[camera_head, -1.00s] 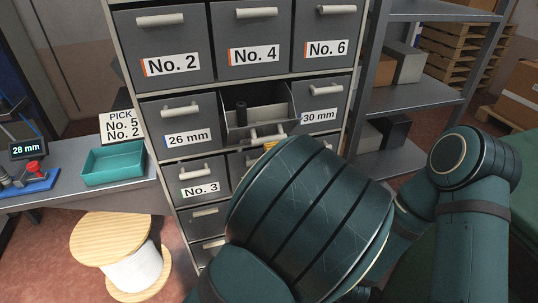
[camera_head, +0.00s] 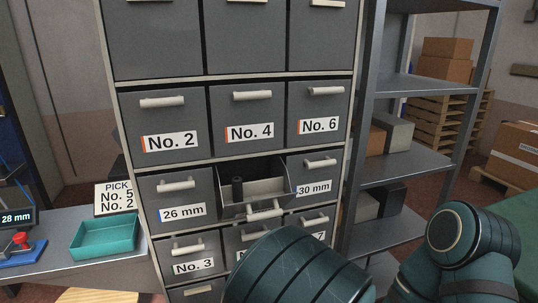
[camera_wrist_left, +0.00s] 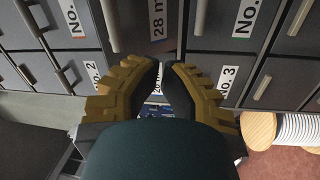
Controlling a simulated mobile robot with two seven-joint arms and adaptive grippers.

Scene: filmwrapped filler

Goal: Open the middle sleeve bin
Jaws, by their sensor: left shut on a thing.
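The middle sleeve bin (camera_head: 283,187), between the 26 mm bin (camera_head: 172,211) and the 30 mm bin (camera_head: 309,189), is pulled out of the cabinet. A dark upright sleeve (camera_head: 237,190) shows in it. Its pale front handle (camera_head: 265,212) is visible with no fingers on it. In the left wrist view its 28 mm label (camera_wrist_left: 158,18) appears sideways. My left gripper (camera_wrist_left: 165,66) has its fingertips together in front of the cabinet, below that label in the picture. I cannot make out what it is shut on. In the head view it is hidden behind my arm. My right gripper is not in view.
Closed numbered bins surround the open one, No. 4 (camera_head: 246,118) above and No. 3 (camera_head: 191,253) lower left. A teal tray (camera_head: 104,239) lies on the left bench. Metal shelving (camera_head: 410,167) stands at the right. A wooden-ended spool (camera_wrist_left: 259,132) is beside the cabinet.

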